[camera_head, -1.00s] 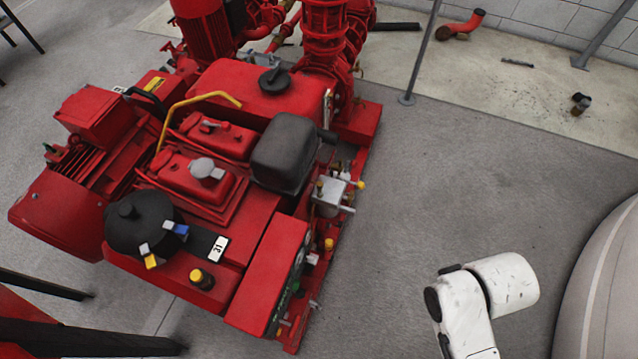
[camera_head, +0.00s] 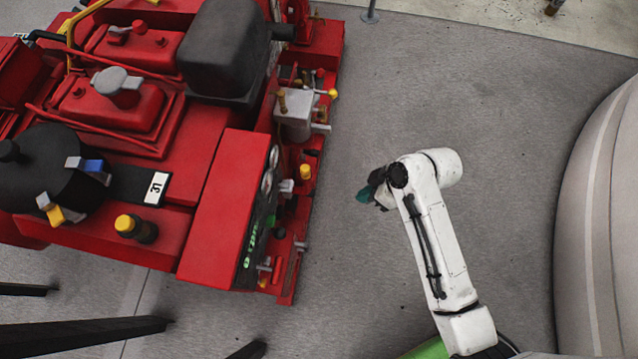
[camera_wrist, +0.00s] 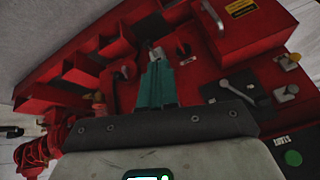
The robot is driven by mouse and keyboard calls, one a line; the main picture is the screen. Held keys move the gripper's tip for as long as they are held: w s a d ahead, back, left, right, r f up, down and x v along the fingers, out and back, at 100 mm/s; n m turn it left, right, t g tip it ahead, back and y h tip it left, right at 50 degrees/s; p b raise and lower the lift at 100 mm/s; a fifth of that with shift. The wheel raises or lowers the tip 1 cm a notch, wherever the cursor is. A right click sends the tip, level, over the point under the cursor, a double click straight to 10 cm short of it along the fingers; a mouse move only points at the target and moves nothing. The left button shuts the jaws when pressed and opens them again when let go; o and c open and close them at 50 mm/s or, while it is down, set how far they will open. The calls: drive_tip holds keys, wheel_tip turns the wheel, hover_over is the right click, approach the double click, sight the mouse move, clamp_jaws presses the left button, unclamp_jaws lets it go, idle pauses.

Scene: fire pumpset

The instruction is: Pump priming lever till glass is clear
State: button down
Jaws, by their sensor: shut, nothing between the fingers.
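The red pumpset (camera_head: 205,205) fills the left of the head view, and its red side face (camera_wrist: 190,80) shows in the wrist view. A grey metal unit with small levers (camera_head: 295,115) is on the pumpset's right side. I cannot tell which lever is the priming lever, or make out the glass.
A large pale rounded body (camera_head: 605,230) stands at the far right. Grey floor (camera_head: 490,95) is clear between it and the pumpset. Yellow-capped fittings (camera_head: 305,172) stick out along the pumpset's right edge. A thin grey post (camera_head: 370,14) stands at the top.

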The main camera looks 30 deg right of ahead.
drive_tip(key=w+a+f+n+t+y+b, duration=0.1)
drive_tip(key=w+f+n+t+y+b, duration=0.1)
drive_tip(key=w+f+b, duration=0.5)
wheel_tip(320, 180, down, 4)
drive_tip(key=shift+w+a+r+n+b, duration=0.25)
drive_tip(key=shift+n+b, duration=0.25)
drive_tip(key=shift+n, duration=0.2)
drive_tip(key=b+x, duration=0.4)
drive_tip(key=x, duration=0.6)
drive_tip(key=shift+a, duration=0.15)
